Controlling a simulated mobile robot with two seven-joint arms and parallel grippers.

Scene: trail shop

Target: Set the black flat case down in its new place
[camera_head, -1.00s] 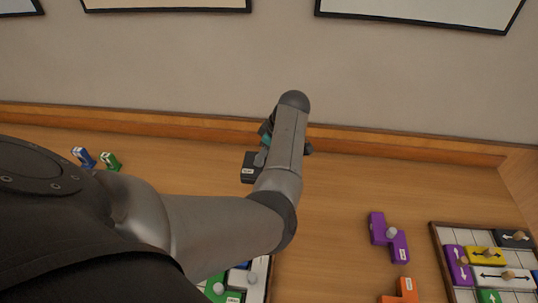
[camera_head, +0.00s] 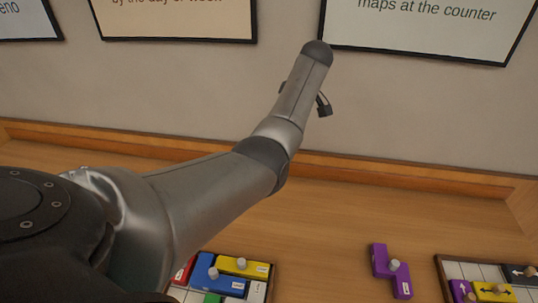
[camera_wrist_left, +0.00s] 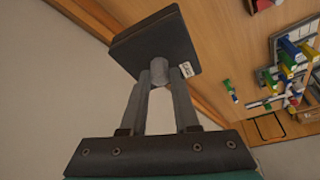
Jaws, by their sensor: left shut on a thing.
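The black flat case (camera_wrist_left: 152,42) shows in the left wrist view, with a small white label on its edge and a short grey knob. My left gripper (camera_wrist_left: 160,78) is shut on the knob, and the case sits beyond the fingertips, clear of the wooden surface. In the head view my left arm reaches up in front of the wall. It hides the case and most of the gripper there. My right gripper is in neither view.
A wooden counter (camera_head: 330,225) has a raised back ledge against the wall. A board with coloured pieces (camera_head: 257,293) lies at the lower middle, a purple piece (camera_head: 391,269) right of it, and another board (camera_head: 452,270) at the right. Counter between ledge and boards looks clear.

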